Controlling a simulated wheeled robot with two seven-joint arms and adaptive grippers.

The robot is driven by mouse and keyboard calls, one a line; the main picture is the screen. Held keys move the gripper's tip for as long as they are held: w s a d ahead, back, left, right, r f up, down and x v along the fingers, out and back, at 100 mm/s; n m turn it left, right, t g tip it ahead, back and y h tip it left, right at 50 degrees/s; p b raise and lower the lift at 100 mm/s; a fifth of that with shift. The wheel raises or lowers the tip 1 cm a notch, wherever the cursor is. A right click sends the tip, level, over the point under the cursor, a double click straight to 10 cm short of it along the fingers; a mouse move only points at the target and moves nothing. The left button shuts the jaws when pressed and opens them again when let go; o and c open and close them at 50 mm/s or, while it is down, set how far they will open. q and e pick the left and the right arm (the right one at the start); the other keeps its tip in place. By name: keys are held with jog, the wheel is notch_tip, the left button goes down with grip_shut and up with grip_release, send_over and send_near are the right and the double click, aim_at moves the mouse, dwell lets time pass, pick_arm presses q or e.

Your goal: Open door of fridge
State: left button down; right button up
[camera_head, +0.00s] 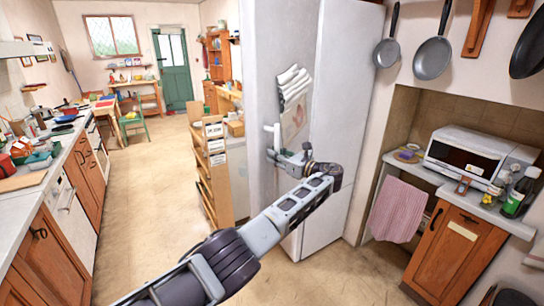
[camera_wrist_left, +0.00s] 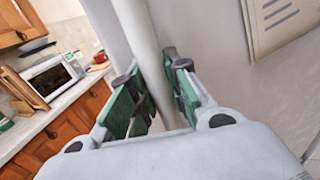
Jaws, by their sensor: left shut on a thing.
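The tall pale fridge (camera_head: 345,75) stands in the middle of the head view. Papers and a picture hang on its left-hand face. A light vertical handle (camera_head: 277,133) shows left of these papers. My left gripper (camera_head: 276,152) is at this handle, with its arm reaching up from the bottom. In the left wrist view the handle is a pale bar (camera_wrist_left: 143,45) running between the green-padded fingers of the left gripper (camera_wrist_left: 150,96), which are shut on it. I cannot tell whether the door is ajar. My right gripper is out of view.
A wooden shelf rack (camera_head: 207,170) stands just left of the fridge. To the right, a counter holds a microwave (camera_head: 470,155) and a bottle (camera_head: 519,194); a pink towel (camera_head: 396,209) hangs below. Open tiled floor (camera_head: 150,200) lies to the left, beside the kitchen counter.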

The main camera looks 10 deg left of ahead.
pick_arm(q)
jog(key=shift+s+d+f+g, duration=0.2)
jog(key=shift+d+g, duration=0.1)
jog(key=shift+d, duration=0.25)
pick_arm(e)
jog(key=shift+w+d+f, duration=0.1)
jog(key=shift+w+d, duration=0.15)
pick_arm(q)
jog(key=shift+d, duration=0.1)
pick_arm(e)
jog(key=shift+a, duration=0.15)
pick_arm(q)
jog(key=c, duration=1.3)
grip_release()
jog(key=shift+s+r, duration=0.1)
jog(key=shift+r, duration=0.05)
jog(key=shift+v, duration=3.65)
jog(key=shift+d, duration=0.1)
